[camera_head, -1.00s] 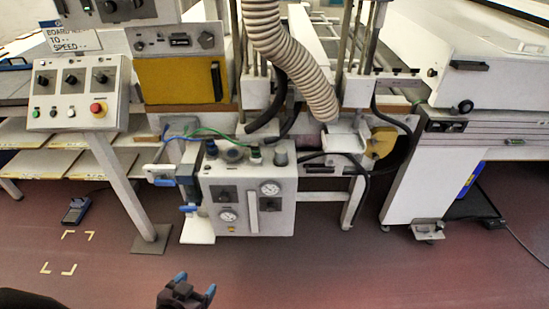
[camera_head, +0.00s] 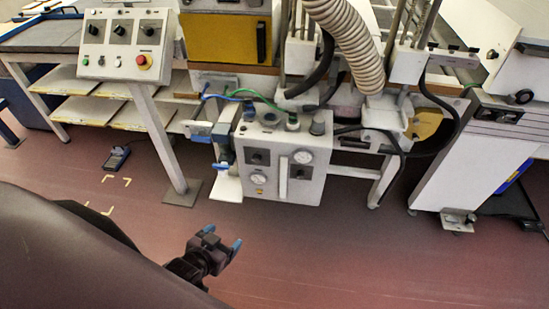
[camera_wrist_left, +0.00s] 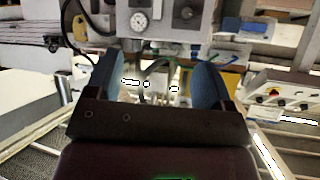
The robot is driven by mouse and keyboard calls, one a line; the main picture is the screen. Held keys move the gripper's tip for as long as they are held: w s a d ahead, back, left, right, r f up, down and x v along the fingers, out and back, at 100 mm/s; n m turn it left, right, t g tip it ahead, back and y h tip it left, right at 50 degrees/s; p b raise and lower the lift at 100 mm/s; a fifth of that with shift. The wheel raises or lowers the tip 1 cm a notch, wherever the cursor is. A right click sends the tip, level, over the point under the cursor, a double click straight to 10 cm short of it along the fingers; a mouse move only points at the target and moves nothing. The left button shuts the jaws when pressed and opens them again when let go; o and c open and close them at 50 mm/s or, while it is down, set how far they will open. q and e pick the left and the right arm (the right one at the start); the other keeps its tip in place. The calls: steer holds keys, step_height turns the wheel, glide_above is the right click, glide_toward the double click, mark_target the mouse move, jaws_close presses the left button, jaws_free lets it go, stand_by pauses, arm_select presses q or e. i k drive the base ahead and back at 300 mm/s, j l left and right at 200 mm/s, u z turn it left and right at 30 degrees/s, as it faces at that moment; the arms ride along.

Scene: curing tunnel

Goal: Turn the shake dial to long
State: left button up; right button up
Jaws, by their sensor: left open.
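A pale box (camera_head: 230,185) with two black dials and two round gauges stands low in the middle of the head view. Its upper dial (camera_head: 260,157) and lower dial (camera_head: 300,172) are too small for me to read. A sloped control panel (camera_head: 93,68) at upper left carries three more black dials; I cannot tell which dial is marked shake. My left gripper (camera_head: 222,238), with blue fingertips, is open and empty, in front of and below the box, apart from it. The box also shows in the left wrist view (camera_wrist_left: 165,32), beyond the open fingers. My right gripper is not seen.
A ribbed hose (camera_head: 345,40) and dark cables hang above and beside the box. A white cabinet (camera_head: 465,165) stands at right. The red floor in front is clear.

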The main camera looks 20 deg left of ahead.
mark_target(256, 159)
steer(key=j, duration=1.55)
steer(key=k+j+z, duration=0.15)
steer(key=j, duration=1.4)
steer(key=i+j, duration=0.05)
